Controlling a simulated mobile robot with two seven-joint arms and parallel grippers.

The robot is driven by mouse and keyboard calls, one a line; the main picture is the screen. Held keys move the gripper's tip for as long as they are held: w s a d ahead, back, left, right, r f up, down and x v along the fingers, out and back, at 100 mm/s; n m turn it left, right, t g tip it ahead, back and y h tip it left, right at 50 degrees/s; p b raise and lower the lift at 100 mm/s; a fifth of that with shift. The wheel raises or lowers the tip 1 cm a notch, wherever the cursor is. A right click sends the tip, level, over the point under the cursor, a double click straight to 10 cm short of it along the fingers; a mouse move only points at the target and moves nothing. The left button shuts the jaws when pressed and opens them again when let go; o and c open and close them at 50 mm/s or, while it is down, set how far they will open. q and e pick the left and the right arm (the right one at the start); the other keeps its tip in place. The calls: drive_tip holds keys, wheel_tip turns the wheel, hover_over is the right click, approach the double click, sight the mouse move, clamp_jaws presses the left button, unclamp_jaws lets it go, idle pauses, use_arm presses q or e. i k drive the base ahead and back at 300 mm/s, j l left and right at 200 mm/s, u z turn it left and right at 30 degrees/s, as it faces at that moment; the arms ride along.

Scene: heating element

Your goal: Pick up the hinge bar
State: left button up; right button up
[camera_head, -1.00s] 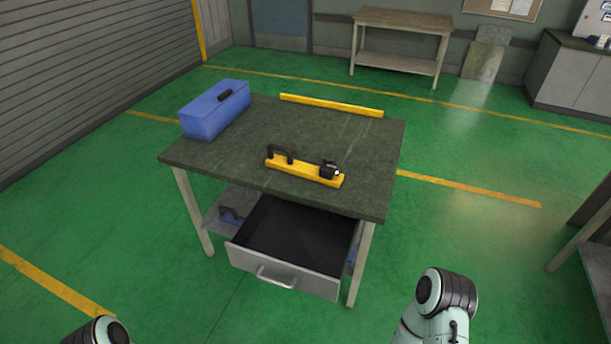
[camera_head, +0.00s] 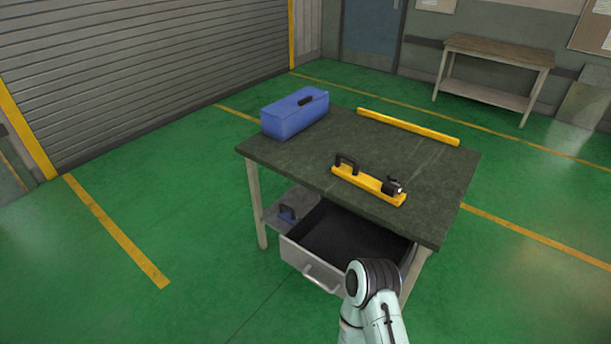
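Two yellow bars lie on the dark green tabletop (camera_head: 300,158), and I cannot tell for sure which one is the hinge bar. One yellow bar with a black handle and a black clamp-like part (camera_head: 368,187) lies near the front edge. A plain, longer yellow bar (camera_head: 408,127) lies along the back edge. Neither bar is held. A link of my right arm shows at the bottom, in front of the table, but neither gripper is in view.
A blue toolbox (camera_head: 294,115) stands on the table's left back corner. An open, dark-lined drawer (camera_head: 310,262) sticks out from the table front, partly behind my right arm. A blue item (camera_head: 287,213) sits on the lower shelf. Green floor left of the table is clear.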

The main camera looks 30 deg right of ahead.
sight(386, 190)
drive_tip(key=u, duration=1.8)
drive_tip(key=k+l+u, duration=0.2)
drive_tip(key=k+u, duration=0.15)
drive_tip(key=k+l+u, duration=0.1)
drive_tip(key=k+u, duration=0.2)
drive_tip(key=k+l, duration=0.15)
drive_tip(key=k, duration=0.55)
drive_tip(key=k+l, duration=0.1)
drive_tip(key=k, duration=0.65)
drive_tip(key=k+l, duration=0.15)
drive_tip(key=k, duration=0.55)
